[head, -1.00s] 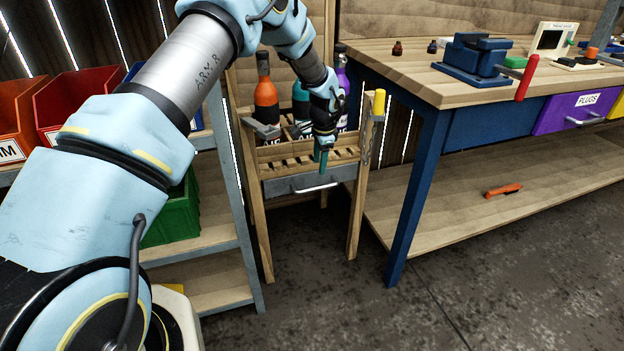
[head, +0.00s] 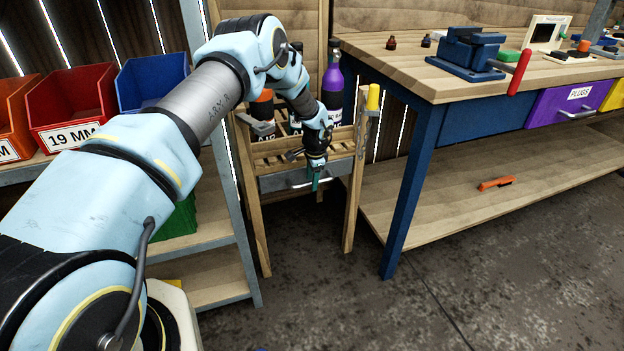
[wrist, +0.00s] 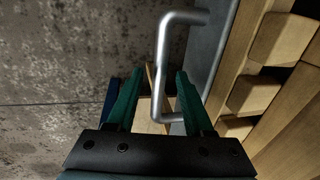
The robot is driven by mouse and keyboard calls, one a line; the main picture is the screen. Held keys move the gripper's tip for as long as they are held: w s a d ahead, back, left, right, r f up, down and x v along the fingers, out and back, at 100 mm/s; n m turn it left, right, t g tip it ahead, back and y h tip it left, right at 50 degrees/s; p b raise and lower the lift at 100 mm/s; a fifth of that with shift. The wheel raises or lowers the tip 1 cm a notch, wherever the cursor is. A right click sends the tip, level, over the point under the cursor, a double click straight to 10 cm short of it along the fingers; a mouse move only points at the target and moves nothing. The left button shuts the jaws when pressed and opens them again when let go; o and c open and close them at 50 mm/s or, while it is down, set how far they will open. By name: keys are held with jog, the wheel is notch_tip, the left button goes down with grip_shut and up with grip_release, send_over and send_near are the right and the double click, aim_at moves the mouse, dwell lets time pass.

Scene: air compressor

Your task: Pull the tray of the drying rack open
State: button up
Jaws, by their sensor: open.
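The wooden drying rack (head: 355,190) stands between the shelf and the workbench. Its grey tray (head: 272,184) looks pushed in, its front about level with the rack's legs. The tray's metal handle (head: 298,184) is partly hidden by my gripper (head: 316,186), which points down at the tray front. In the wrist view, my gripper (wrist: 159,78) is open, with two green fingers. The silver handle (wrist: 162,60) appears between the fingertips, and its lower bend passes behind the right finger. I cannot tell whether the fingers touch it.
Bottles, one purple (head: 333,80), stand on the rack above the tray. The blue-legged workbench (head: 408,195) is close on the right. A shelf (head: 222,235) with coloured bins, one red (head: 72,108), is on the left. The floor (head: 330,300) in front of the rack is clear.

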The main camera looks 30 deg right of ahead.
grip_shut()
dwell(1.4)
